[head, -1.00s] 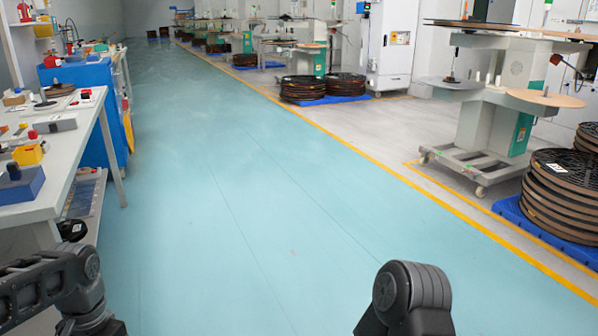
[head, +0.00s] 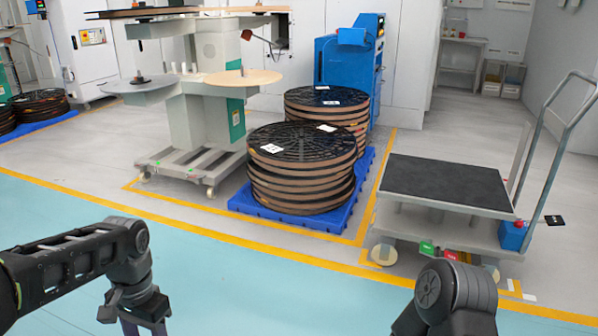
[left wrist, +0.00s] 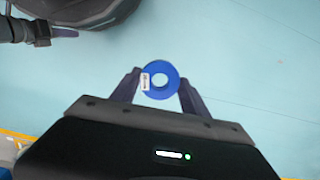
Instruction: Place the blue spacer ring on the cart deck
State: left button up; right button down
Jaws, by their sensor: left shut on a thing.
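The blue spacer ring (left wrist: 160,80) shows in the left wrist view, with a small white label on its left side. My left gripper (left wrist: 158,86) is shut on it, one finger on each side, above the teal floor. In the head view my left gripper (head: 145,325) is at the bottom left, cut off by the frame edge, and I cannot make out the ring there. The cart deck (head: 445,183) is a flat dark surface at the right of the head view and looks empty. My right gripper is out of the head view; only my right arm shows.
The cart has a tall grey handle (head: 552,150) at its right. Stacked reels (head: 300,180) stand on a blue pallet (head: 240,203) left of the cart. A rewind station (head: 200,120) stands further left. The teal floor (head: 270,285) in front is clear.

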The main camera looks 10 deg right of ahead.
aim_at(422, 182)
jog(key=i+l+z, duration=0.15)
jog(key=i+z, duration=0.2)
jog(key=i, duration=0.15)
jog(key=i+z, duration=0.35)
jog(key=i, duration=0.2)
jog(key=i+j+z, duration=0.1)
jog(key=i+z, duration=0.25)
jog(key=i, duration=0.15)
jog(key=i+j+z, duration=0.1)
jog(key=i+z, duration=0.15)
jog(key=z, duration=0.15)
jog(key=i+j+z, duration=0.2)
jog(key=z, duration=0.2)
jog(key=i+j+z, duration=0.25)
jog(key=z, duration=0.15)
jog(key=i+j+z, duration=0.15)
jog(key=j+z, duration=0.25)
jog(key=i+j+z, duration=0.1)
jog(key=j+z, duration=0.3)
jog(key=i+j+z, duration=0.1)
jog(key=j+z, duration=0.15)
jog(key=j, duration=0.15)
jog(key=j+z, duration=0.2)
jog(key=j, duration=0.2)
